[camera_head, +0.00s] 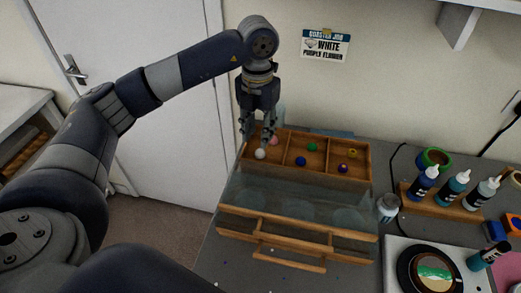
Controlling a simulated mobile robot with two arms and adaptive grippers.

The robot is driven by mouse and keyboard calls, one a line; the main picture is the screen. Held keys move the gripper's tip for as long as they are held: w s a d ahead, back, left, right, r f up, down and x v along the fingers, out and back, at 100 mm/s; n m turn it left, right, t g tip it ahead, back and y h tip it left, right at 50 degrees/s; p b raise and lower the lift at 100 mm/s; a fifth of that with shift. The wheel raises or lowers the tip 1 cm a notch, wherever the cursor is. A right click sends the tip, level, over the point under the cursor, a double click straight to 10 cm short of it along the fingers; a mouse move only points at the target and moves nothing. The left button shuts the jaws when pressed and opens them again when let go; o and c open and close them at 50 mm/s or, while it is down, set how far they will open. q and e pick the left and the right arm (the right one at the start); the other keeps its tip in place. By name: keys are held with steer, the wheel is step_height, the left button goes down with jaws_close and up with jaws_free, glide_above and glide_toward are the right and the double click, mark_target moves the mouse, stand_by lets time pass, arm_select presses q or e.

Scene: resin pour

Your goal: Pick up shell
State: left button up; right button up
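A wooden box (333,184) with three compartments stands on the grey table against the wall. In its left compartment lie a small white rounded piece (260,154) and a pink piece (273,141). They are too small to tell for certain which is the shell. My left gripper (256,140) points down over this left compartment. Its fingers are apart, with the white piece just below them and the pink piece close to the right finger. I see nothing held. My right gripper is not in view.
The other compartments hold green, blue, purple and yellow pieces. In front stands a clear case with wooden rails (300,223). On the right are a small jar (388,207), a bottle rack (440,205) and a white device with a round dish (433,269). A sign (325,45) hangs behind.

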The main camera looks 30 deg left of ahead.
mark_target(260, 151)
arm_select(q)
steer(key=shift+f, duration=0.4)
steer(key=f+p, duration=0.2)
steer(key=f, duration=0.1)
steer(key=f+p, duration=0.1)
steer(key=shift+w+d+f, duration=0.1)
steer(key=shift+d+f, duration=0.15)
steer(key=shift+f, duration=0.45)
steer(key=shift+c, duration=0.6)
steer(key=c, duration=0.4)
